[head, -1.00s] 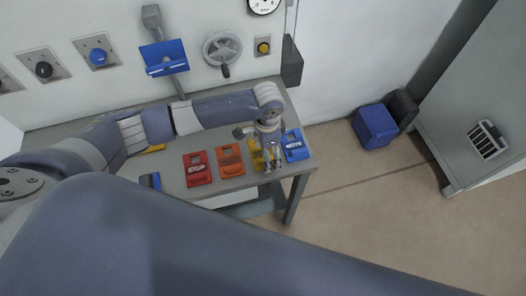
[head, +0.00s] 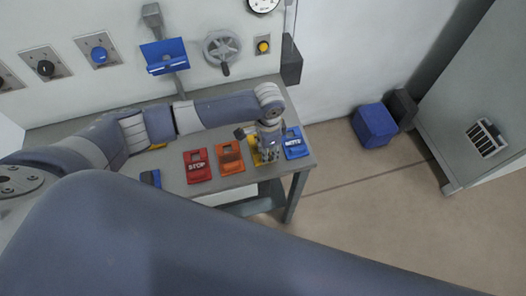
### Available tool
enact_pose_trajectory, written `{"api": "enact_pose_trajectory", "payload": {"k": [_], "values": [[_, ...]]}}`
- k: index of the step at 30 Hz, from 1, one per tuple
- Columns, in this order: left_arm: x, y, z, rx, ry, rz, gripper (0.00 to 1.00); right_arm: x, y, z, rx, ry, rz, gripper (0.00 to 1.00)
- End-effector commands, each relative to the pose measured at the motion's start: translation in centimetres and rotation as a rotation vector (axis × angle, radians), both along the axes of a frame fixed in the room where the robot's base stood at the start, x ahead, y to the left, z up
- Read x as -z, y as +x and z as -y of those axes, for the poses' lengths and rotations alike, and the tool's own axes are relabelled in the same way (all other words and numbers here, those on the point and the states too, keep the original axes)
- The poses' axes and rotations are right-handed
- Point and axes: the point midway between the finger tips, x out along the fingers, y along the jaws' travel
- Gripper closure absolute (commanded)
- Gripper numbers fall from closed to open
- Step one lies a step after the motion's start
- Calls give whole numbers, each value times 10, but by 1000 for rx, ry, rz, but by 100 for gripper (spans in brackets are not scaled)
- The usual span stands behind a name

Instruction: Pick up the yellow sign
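The yellow sign (head: 256,158) lies on the grey table between an orange sign (head: 231,157) and a blue sign (head: 294,143). My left gripper (head: 268,158) is directly over the yellow sign and hides much of it. Its fingers are too small and too covered to show whether they are open, shut or touching the sign. My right gripper is out of view.
A red STOP sign (head: 197,166) lies left of the orange one. A wall lever with a blue holder (head: 165,55) and a handwheel (head: 221,47) stand behind the table (head: 290,183).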

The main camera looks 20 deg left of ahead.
Motion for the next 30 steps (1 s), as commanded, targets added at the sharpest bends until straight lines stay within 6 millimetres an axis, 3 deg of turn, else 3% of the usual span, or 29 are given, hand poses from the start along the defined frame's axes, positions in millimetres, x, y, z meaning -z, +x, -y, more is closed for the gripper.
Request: {"api": "enact_pose_trajectory", "payload": {"k": [1,23,26,30], "values": [[9,-3,-8,-5,19,-6,100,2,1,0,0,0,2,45],[10,-3,-10,-5,23,-7,100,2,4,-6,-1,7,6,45],[6,-3,-10,-6,22,-6,100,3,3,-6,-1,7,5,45],[-16,-2,-9,-6,18,-4,100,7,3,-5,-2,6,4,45]]}}
